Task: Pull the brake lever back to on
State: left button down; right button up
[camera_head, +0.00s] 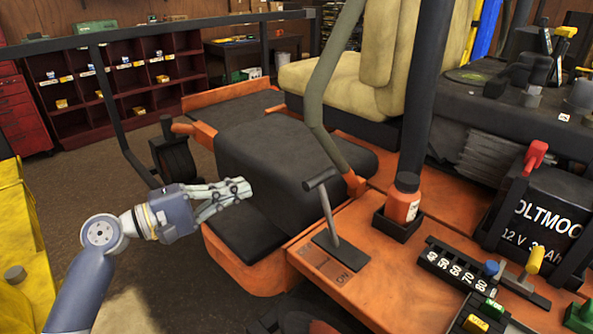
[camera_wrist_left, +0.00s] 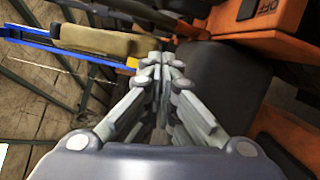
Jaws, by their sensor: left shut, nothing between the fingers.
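The brake lever (camera_head: 329,213) is a grey T-handled lever standing in a dark slot plate (camera_head: 341,252) on the mower's orange deck, leaning up toward the left. Small lettering shows on the deck beside the plate, partly legible. My left gripper (camera_head: 245,188) is shut and empty, left of the lever's handle at about its height in the picture, over the dark footrest area and clear of the lever. In the left wrist view, its fingers (camera_wrist_left: 166,62) are closed together, and I cannot make out the lever. An "OFF" label shows at the top right there. My right gripper is not in view.
An orange bottle (camera_head: 402,199) stands in a black holder right of the lever. A curved olive bar (camera_head: 314,90) rises behind the handle. A numbered black strip (camera_head: 458,268), coloured knobs and a battery (camera_head: 540,215) fill the right. A yellow object (camera_head: 18,240) stands at left.

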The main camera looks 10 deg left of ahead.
pick_arm(q)
jog(key=w+d+p, duration=0.2)
jog(key=d+p, duration=0.1)
jog(key=d, duration=0.2)
jog(key=w+d+r+p, duration=0.1)
jog(key=w+d+p, duration=0.1)
jog(key=d+p, duration=0.2)
jog(key=shift+w+d, duration=0.35)
jog(key=shift+d, duration=0.5)
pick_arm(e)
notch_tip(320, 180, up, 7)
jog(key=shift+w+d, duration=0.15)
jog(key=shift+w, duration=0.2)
pick_arm(q)
jog(key=shift+r, duration=0.1)
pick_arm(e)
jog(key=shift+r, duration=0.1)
